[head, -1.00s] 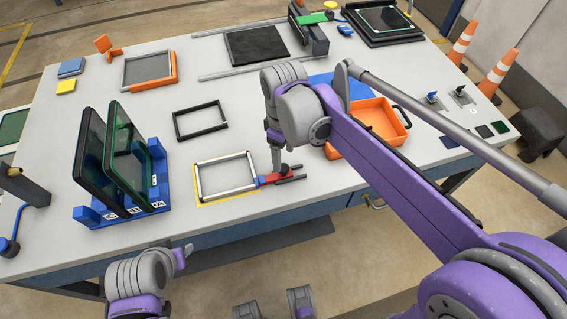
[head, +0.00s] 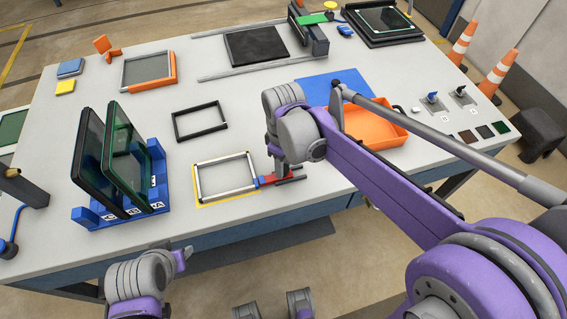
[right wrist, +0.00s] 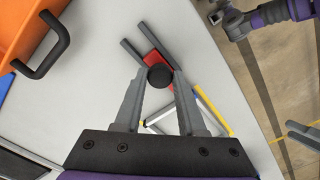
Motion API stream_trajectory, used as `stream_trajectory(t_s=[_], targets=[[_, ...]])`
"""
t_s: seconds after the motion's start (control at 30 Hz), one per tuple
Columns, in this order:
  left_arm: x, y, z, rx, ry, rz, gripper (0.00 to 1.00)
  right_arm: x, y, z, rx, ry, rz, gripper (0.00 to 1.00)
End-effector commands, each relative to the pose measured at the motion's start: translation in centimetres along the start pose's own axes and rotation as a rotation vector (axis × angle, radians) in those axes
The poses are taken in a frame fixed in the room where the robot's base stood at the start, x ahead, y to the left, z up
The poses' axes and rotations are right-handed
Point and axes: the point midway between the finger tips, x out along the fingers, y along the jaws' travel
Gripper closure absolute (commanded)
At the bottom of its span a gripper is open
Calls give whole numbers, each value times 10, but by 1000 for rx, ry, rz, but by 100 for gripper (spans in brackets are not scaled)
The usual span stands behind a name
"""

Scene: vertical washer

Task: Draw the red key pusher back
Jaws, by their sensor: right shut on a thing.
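The red key pusher (head: 268,180) lies on the table at the right side of a silver frame (head: 198,182), with a blue part towards the frame and grey prongs to the right. In the right wrist view, its red body (right wrist: 153,58) shows with a round black knob (right wrist: 160,76) on top. My right gripper (right wrist: 160,85) points down and is shut on that knob; in the head view my right gripper (head: 281,174) hides part of the pusher. My left gripper (head: 182,258) hangs in front of the table edge, and its jaws are unclear.
A blue rack (head: 120,205) with dark panels stands to the left. A black frame (head: 200,121) lies behind the silver one. An orange tray (head: 375,128) sits to the right behind my right arm. Switches (head: 433,98) are at the right edge.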

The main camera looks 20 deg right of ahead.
Motion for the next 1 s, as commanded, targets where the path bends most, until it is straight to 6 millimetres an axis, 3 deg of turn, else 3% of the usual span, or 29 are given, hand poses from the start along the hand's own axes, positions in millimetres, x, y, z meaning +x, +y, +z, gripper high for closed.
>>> stream_trajectory(t_s=[0.07,1.0], targets=[[0,0,0,0,0,0,56,0,0,0,0,0,0,100],[0,0,0,0,0,0,56,0,0,0,0,0,0,100]])
